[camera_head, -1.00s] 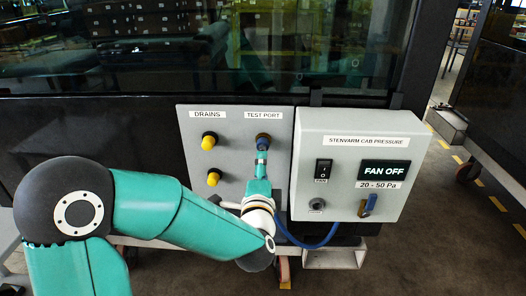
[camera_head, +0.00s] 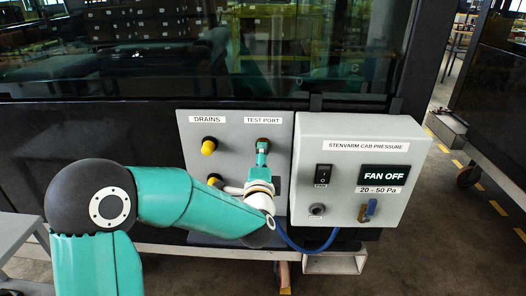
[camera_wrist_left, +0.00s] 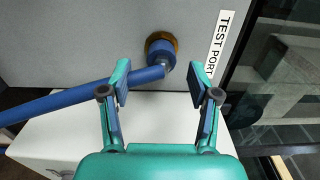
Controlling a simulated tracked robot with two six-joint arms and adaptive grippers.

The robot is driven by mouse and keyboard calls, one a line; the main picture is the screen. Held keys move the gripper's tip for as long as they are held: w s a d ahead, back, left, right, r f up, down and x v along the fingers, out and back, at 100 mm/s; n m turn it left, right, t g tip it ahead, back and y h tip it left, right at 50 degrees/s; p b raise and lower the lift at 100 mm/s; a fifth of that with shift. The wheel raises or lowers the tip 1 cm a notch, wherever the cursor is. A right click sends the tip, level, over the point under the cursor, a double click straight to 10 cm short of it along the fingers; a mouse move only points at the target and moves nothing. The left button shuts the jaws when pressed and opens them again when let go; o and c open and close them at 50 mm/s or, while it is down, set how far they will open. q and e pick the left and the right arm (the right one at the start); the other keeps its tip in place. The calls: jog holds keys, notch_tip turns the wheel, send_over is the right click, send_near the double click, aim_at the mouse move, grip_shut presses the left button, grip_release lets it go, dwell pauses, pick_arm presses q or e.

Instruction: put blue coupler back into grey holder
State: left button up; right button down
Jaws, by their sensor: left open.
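The blue coupler (camera_wrist_left: 161,52) is seated on the brass test port in the left wrist view, with a blue hose (camera_wrist_left: 70,98) running off to the left. My left gripper (camera_wrist_left: 159,70) is open, its two fingers to either side of the hose end, just short of the coupler. In the head view, my left gripper (camera_head: 262,150) is just below the test port (camera_head: 263,141) and largely hides the coupler. A round grey fitting (camera_head: 317,209), which looks like the grey holder, is low on the cab pressure box and appears empty. My right gripper is not in view.
The cab pressure box (camera_head: 343,150) stands out to the right of the port panel and reads FAN OFF. It carries a black switch (camera_head: 323,174) and a blue-handled valve (camera_head: 370,208). The hose (camera_head: 308,248) loops below the box.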

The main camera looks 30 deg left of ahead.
pick_arm(q)
jog(key=shift+x, duration=1.65)
jog(key=shift+d+r+p, duration=0.1)
jog(key=shift+p, duration=0.35)
grip_shut()
jog(key=v, duration=0.6)
dwell(1.1)
